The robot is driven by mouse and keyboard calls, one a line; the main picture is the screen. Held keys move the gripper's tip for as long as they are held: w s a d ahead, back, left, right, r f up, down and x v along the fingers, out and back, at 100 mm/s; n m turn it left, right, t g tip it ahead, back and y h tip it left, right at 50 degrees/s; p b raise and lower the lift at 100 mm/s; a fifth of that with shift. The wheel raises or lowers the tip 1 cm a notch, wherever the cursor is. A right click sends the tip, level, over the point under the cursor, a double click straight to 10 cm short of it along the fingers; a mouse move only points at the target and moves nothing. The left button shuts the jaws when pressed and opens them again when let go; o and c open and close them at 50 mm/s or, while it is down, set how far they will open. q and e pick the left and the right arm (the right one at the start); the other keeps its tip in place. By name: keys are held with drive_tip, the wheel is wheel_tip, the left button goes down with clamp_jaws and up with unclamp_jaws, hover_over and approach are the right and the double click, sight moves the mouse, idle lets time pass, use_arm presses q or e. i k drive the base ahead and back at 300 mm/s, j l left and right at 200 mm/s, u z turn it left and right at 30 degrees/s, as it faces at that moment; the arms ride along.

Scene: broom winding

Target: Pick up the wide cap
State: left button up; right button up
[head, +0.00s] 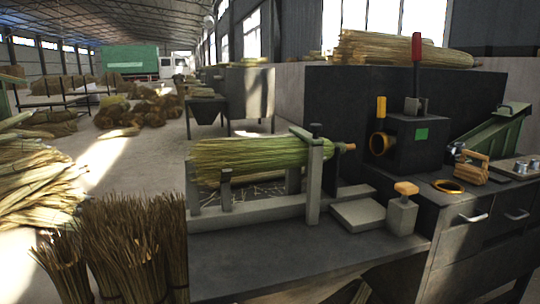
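I cannot tell for sure which thing is the wide cap. A wide orange-tan piece (406,188) sits on top of a small grey block (401,216) at the front right of the bench. To its right, a flat gold ring (448,191) lies on the dark cabinet top. Neither of my grippers is in view, and nothing touches these pieces.
A green broom bundle (250,158) lies in a grey frame (315,180) on the bench. Right of it stand a dark machine box (408,150) with a red-handled lever (416,50), a wooden clamp-like piece (474,170) and a green sloped device (495,133). Straw bundles (130,240) stand front left.

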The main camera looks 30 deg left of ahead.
sight(520, 167)
drive_tip(key=i+l+u, duration=0.35)
drive_tip(key=l, duration=0.3)
drive_tip(key=i+l+u, duration=0.2)
drive_tip(key=l, duration=0.15)
